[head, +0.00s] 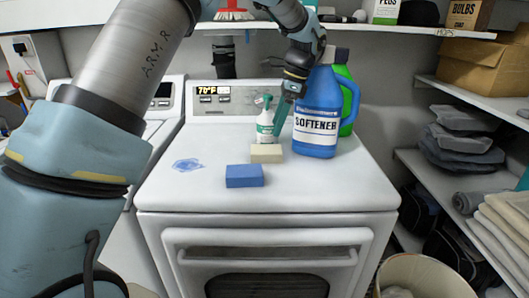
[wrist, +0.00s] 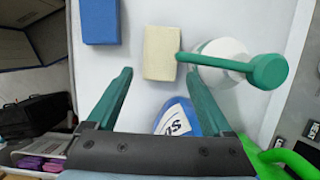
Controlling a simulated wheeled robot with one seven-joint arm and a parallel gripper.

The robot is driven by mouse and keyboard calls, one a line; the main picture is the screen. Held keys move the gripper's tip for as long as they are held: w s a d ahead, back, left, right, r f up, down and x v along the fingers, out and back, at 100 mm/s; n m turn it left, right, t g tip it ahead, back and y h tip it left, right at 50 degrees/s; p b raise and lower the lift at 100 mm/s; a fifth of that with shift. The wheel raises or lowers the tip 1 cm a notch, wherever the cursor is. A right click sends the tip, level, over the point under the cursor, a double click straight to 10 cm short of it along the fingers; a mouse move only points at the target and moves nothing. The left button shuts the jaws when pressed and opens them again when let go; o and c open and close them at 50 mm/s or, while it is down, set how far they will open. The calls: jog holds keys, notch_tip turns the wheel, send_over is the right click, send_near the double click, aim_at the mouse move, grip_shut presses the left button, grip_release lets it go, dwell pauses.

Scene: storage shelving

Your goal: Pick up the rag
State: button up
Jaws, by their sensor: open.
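I cannot tell for certain which thing is the rag. A flat, crumpled-looking blue patch (head: 188,165) lies on the left of the white appliance top (head: 330,185); it could be thin cloth or a spill. Folded grey cloths (head: 470,120) lie on the right shelf. A blue block (head: 244,176) and a cream block (head: 266,153) sit on the appliance top; the wrist view shows the blue block (wrist: 100,20) and the cream block (wrist: 161,50) too. My gripper (head: 281,122) is open and empty, pointing down beside the softener bottle. In the wrist view its green fingers (wrist: 158,75) stand apart near the cream block.
A white spray bottle (head: 265,122) stands just left of my gripper. The blue softener bottle (head: 316,130) stands close on the right, a green jug (head: 347,95) behind it. The front right of the top is clear. A bin (head: 425,275) stands at lower right.

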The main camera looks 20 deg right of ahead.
aim_at(268, 149)
jog(key=shift+p+x, duration=1.8)
jog(key=shift+x, duration=2.9)
jog(key=shift+w+f, duration=0.1)
jog(key=shift+f, duration=0.05)
jog(key=c, duration=1.1)
jog(key=shift+r, duration=0.35)
jog(key=shift+c, duration=0.2)
jog(key=r+b, duration=0.2)
jog(key=r, duration=0.1)
jog(key=shift+s+b, duration=0.2)
jog(key=shift+b, duration=0.15)
jog(key=s+b, duration=0.1)
jog(key=s, duration=0.4)
jog(key=s+d+b, duration=0.1)
jog(key=s+b, duration=0.1)
jog(key=s, duration=0.4)
jog(key=s+b, duration=0.2)
jog(key=s, duration=0.4)
jog(key=shift+s+d, duration=0.25)
jog(key=shift+d, duration=0.15)
